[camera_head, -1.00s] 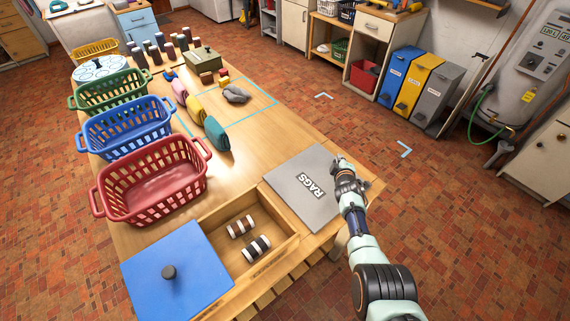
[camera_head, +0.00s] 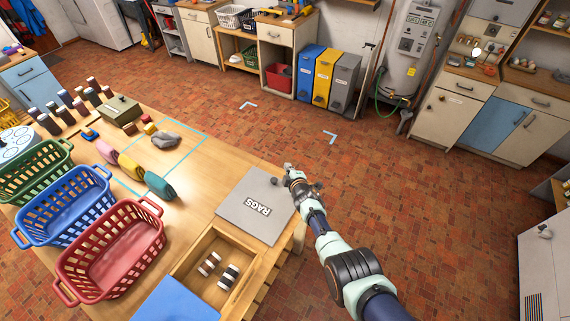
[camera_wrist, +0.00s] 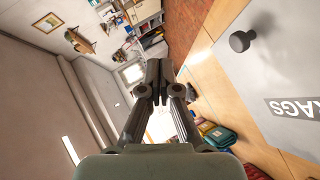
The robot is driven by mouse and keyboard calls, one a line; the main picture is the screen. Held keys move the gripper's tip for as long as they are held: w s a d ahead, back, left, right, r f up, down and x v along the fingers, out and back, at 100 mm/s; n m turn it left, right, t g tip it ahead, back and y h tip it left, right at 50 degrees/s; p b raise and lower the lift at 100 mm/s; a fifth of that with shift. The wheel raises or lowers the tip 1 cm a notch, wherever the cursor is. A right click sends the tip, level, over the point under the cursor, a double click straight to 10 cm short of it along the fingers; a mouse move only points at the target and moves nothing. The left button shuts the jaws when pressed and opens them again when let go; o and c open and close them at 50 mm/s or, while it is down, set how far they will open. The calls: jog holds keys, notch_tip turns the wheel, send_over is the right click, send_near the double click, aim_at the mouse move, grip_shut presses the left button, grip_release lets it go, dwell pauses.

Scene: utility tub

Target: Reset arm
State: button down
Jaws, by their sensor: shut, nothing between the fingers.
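My gripper (camera_head: 287,172) is at the far right corner of the grey RAGS lid (camera_head: 247,213), apparently above the table's right edge. In the wrist view my gripper (camera_wrist: 158,68) points away from the camera with its dark fingers together and nothing between them. The RAGS lid (camera_wrist: 293,78) and its dark knob (camera_wrist: 242,40) show at the right of that view, apart from the fingers.
Red (camera_head: 113,258), blue (camera_head: 64,209) and green (camera_head: 36,169) baskets line the left. Rolled cloths (camera_head: 130,166) lie mid-table. Floor right of the table is clear.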

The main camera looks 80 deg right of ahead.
dwell(0.4)
jog(key=w+a+r+m+t+p, duration=0.1)
jog(key=w+a+r, duration=0.3)
jog(key=w, duration=0.2)
jog(key=w+a+r+p, duration=0.1)
jog(key=w+a+r, duration=0.3)
jog(key=w+r, duration=0.15)
jog(key=w+a+r+m+t+y+p, duration=0.1)
jog(key=w+a+r+y, duration=0.1)
jog(key=w+a+r, duration=0.5)
jog(key=w+a+r+m+t+y+p, duration=0.1)
jog(key=w+a+r, duration=0.15)
jog(key=a, duration=0.85)
jog(key=a+r+t+y+p, duration=0.1)
jog(key=a+r, duration=0.3)
jog(key=a, duration=0.2)
jog(key=a+r+t+y, duration=0.1)
jog(key=a+r+y, duration=0.15)
jog(key=a, duration=0.45)
jog(key=s+a+r+y+p, duration=0.1)
jog(key=s+a+r, duration=0.4)
jog(key=a, duration=0.6)
jog(key=s+a+r+n+y+p, duration=0.1)
jog(key=s+a+r+y, duration=0.3)
jog(key=a, duration=0.8)
notch_tip(320, 180, up, 2)
jog(key=shift+s+a+r+t, duration=0.15)
jog(key=shift+s+t, duration=0.15)
jog(key=shift+s, duration=0.95)
jog(key=shift+y, duration=0.25)
